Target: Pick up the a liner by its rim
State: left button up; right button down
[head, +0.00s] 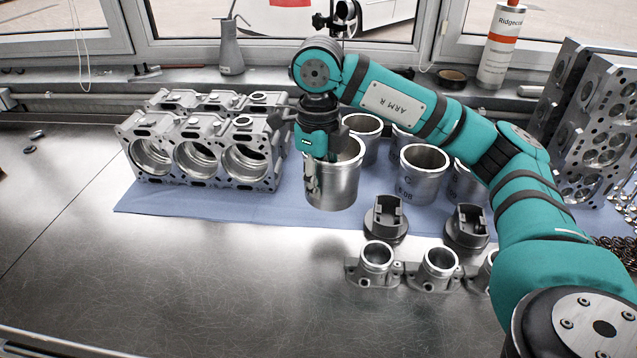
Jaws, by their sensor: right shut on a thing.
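My right arm reaches in from the right, and its gripper (320,158) points down at the rim of a shiny metal liner (336,186). The gripper is shut on the near-left part of that rim, which it partly hides. The liner is upright at the front left of the liner group; I cannot tell whether its base touches the blue mat (300,214). Another liner (422,174) stands to its right, and one more (362,138) stands behind. Further liners are partly hidden by my arm. My left gripper is not in view.
An engine block (205,150) stands left on the mat. Two dark pistons (385,220) and several small ring-topped metal parts (377,262) lie in front. Cylinder heads (590,125) stand at the right. An oil can (231,50) is at the back. The left bench is mostly clear.

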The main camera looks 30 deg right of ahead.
jog(key=shift+r+p, duration=1.65)
jog(key=shift+r, duration=0.9)
